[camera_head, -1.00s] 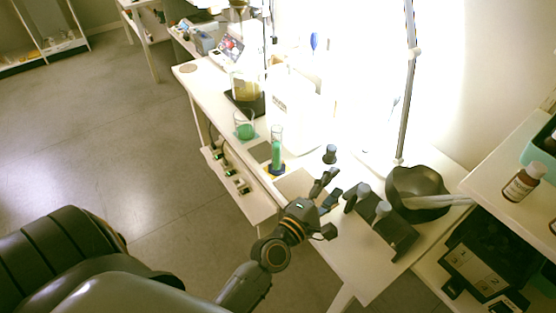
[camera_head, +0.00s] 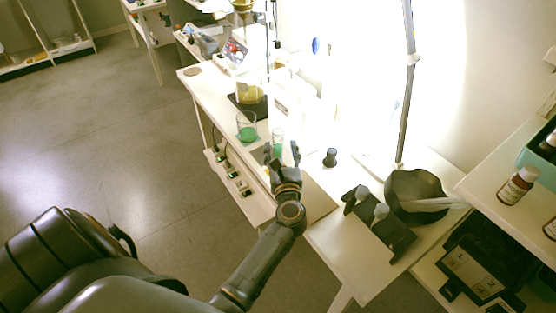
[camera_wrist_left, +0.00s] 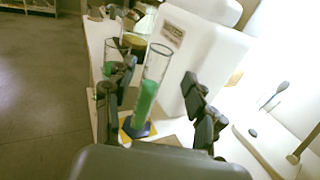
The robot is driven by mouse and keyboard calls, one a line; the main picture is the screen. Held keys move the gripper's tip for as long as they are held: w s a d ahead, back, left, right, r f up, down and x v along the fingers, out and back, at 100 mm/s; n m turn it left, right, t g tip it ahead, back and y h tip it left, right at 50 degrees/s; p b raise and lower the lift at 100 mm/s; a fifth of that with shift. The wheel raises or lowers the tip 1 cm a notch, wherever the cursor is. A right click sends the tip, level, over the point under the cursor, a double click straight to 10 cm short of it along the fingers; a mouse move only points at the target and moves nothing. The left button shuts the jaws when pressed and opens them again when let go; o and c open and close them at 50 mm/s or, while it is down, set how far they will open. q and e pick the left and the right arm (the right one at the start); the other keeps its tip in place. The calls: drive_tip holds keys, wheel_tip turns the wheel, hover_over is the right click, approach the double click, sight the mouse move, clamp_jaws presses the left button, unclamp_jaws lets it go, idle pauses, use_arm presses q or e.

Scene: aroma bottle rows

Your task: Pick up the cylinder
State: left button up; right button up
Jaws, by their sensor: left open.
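The cylinder, a tall clear graduated cylinder with green liquid and a dark blue base, stands upright on the bench (camera_head: 277,138). In the left wrist view the cylinder (camera_wrist_left: 148,95) stands between and beyond my open fingers, nearer the left one. My left gripper (camera_head: 282,155) is open and empty just in front of the cylinder and hides its lower part in the head view. It also shows in the left wrist view (camera_wrist_left: 165,110). I cannot see contact between the fingers and the glass. My right gripper is not in view.
A beaker of green liquid (camera_head: 246,128) stands left of the cylinder. A large white container (camera_wrist_left: 200,55) stands close behind it. A small dark knob (camera_head: 330,157), a black rack (camera_head: 380,222) and a dark mortar (camera_head: 415,190) are to the right.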

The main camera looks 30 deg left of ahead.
sight(279, 137)
use_arm(q)
drive_tip(key=shift+x, duration=3.15)
drive_tip(key=shift+s+r, duration=0.1)
drive_tip(key=shift+r, duration=0.15)
drive_tip(key=shift+c, duration=0.4)
clamp_jaws()
